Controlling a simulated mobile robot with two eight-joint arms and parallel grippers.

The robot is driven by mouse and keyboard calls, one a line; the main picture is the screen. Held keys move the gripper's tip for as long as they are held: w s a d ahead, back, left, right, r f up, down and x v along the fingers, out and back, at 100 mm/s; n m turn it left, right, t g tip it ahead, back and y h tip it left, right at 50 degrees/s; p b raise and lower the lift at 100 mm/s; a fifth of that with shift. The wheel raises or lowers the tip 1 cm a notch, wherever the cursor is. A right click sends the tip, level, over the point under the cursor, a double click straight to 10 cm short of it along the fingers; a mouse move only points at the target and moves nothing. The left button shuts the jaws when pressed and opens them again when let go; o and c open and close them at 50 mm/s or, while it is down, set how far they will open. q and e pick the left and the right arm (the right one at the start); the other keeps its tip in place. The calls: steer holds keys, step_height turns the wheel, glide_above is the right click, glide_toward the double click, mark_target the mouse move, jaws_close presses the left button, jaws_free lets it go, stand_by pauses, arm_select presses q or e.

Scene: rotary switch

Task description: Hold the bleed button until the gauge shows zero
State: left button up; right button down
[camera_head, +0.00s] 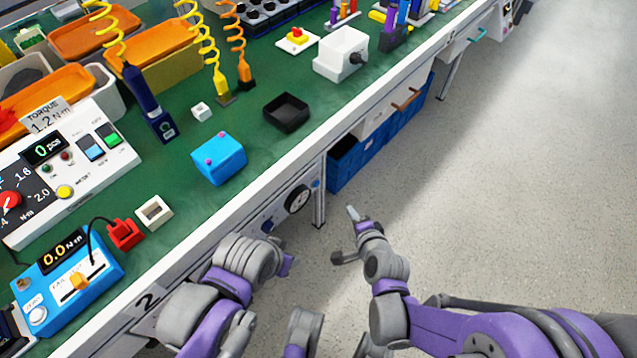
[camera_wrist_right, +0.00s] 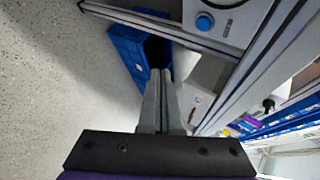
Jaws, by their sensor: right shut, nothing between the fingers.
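The round gauge (camera_head: 298,198) has a white face and dark rim and sits on the bench's front panel. Its needle is too small to read. A small blue button (camera_head: 315,183) sits just right of it. In the right wrist view, the blue button (camera_wrist_right: 204,21) is round on a pale plate, beside a small label, and part of the gauge rim shows at the top edge. My right gripper (camera_head: 352,213) is shut and empty, in front of the panel, apart from the button. Its fingers (camera_wrist_right: 160,85) point toward the bench. I see my left arm, but not its fingertips.
Blue bins (camera_head: 352,166) stand under the bench right of the gauge. A bench leg (camera_head: 318,208) stands close by. The green bench top holds a blue box (camera_head: 219,158), a black tray (camera_head: 286,112) and several devices. The grey floor (camera_head: 500,190) at right is clear.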

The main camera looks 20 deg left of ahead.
mark_target(316, 184)
steer(key=w+a+p, duration=0.2)
steer(key=w+a, duration=0.1)
steer(key=a, duration=0.5)
steer(key=shift+a+p, duration=0.15)
steer(key=shift+p, duration=0.25)
steer(key=shift+a, duration=0.1)
stand_by(1.8)
steer(key=shift+w+a, duration=0.2)
steer(key=shift+a, duration=0.1)
steer(key=shift+w+a, duration=0.1)
steer(key=shift+a, duration=0.3)
stand_by(2.9)
steer(key=shift+s+d, duration=0.25)
steer(key=shift+d, duration=0.55)
